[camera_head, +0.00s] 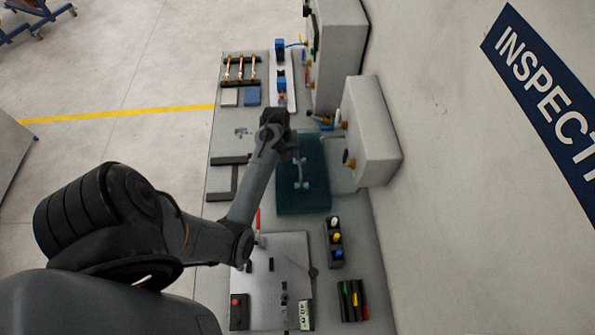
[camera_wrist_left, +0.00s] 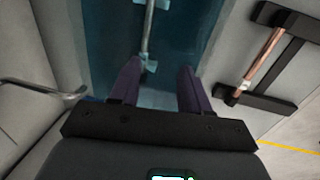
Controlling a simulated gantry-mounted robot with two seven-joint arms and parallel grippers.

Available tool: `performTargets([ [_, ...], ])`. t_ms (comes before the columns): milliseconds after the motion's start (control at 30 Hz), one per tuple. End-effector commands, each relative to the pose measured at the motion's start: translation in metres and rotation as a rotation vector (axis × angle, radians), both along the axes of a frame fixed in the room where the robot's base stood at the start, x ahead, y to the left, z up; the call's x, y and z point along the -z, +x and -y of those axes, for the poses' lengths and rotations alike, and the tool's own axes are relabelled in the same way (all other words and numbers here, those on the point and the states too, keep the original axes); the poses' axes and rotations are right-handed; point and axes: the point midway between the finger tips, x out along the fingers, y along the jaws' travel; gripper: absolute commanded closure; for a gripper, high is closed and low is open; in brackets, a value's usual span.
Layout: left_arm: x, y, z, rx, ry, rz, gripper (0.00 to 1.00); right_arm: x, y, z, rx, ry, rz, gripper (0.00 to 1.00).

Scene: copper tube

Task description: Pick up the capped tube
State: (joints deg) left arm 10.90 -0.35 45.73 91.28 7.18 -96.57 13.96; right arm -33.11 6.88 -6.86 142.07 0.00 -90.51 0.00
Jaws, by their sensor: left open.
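The capped tube (camera_head: 300,174) lies on the dark teal mat (camera_head: 314,200), a thin grey tube with pale blue caps. In the left wrist view the tube (camera_wrist_left: 148,32) runs upward from between my fingers, with its near cap (camera_wrist_left: 147,64) just ahead of the gap and the other cap near the top edge. My left gripper (camera_wrist_left: 158,76) is open and empty, with a finger to each side of the near end. In the head view the left gripper (camera_head: 292,152) is over the far part of the mat, its fingertips hard to make out. My right gripper is not shown.
A copper tube (camera_wrist_left: 262,62) rests on a black holder (camera_wrist_left: 292,24) beside the mat. A rack of copper tubes (camera_head: 241,68) stands at the far left. Grey boxes (camera_head: 371,130) stand along the mat's right side. A grey plate (camera_head: 275,270) and small bins (camera_head: 335,240) lie nearer.

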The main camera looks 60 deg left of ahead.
Motion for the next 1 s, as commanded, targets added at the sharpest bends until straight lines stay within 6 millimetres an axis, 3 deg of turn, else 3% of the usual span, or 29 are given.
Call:
performTargets([
  [100,-0.006,0.020,0.002,0.001,-0.003,0.039,0.53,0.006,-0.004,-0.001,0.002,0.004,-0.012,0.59],
  [200,0.000,0.026,0.003,0.002,-0.004,0.048,0.53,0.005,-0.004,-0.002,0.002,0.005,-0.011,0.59],
  [467,0.032,0.032,0.005,0.002,-0.001,0.047,0.53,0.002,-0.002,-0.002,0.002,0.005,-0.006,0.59],
  [767,0.050,0.034,0.006,0.003,-0.001,0.048,0.53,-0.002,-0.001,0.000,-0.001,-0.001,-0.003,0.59],
  [1000,0.080,0.037,0.008,0.002,0.000,0.047,0.53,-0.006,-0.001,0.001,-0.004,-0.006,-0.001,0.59],
])
